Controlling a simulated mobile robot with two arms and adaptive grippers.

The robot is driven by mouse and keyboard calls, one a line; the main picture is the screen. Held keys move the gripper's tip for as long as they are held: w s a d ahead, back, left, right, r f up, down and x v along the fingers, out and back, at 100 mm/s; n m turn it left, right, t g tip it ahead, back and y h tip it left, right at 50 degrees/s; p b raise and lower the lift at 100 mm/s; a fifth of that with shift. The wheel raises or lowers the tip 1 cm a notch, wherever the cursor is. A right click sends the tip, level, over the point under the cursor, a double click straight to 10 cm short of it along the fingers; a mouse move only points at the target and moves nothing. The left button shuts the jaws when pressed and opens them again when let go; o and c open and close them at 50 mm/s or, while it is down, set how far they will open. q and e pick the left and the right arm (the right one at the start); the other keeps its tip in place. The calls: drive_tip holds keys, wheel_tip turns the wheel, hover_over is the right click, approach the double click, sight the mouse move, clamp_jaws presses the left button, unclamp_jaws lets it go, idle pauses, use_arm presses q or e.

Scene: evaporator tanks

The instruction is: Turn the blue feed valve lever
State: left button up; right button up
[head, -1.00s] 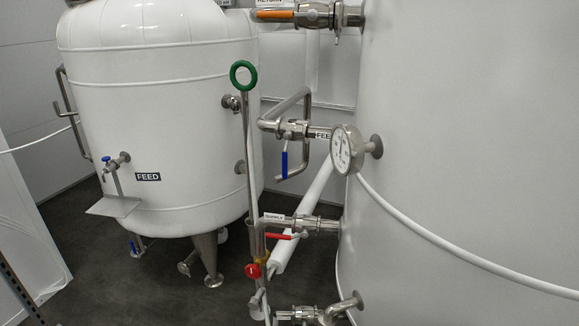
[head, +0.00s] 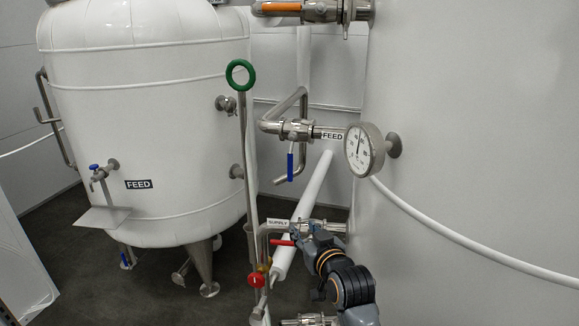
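The blue feed valve lever (head: 290,166) hangs straight down below a steel valve (head: 296,130) on the pipe labelled FEED (head: 332,136), left of the round gauge (head: 364,150). My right gripper (head: 297,238) has come in from the bottom right. It is below the blue lever and apart from it, beside the red supply lever (head: 281,243) in the picture. I cannot tell whether it touches the red lever. Its fingers are small and dark, so their opening is unclear. My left gripper is not in view.
A large white tank wall (head: 470,120) fills the right side. A green-ringed rod (head: 240,75) stands left of the blue lever. The orange return lever (head: 278,7) is above. A white FEED tank (head: 150,120) with a small blue tap stands at the left.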

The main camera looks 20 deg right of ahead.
sight(291, 166)
wheel_tip(291, 166, up, 10)
drive_tip(key=w+d+t, duration=0.1)
drive_tip(key=w+t, duration=0.1)
drive_tip(key=t, duration=0.1)
drive_tip(key=shift+m, duration=0.3)
drive_tip(key=w+p, duration=0.1)
drive_tip(key=w, duration=1.2)
drive_tip(key=shift+w+f+p, duration=0.1)
drive_tip(key=shift+w+p, duration=0.25)
drive_tip(key=shift+w, duration=0.05)
clamp_jaws()
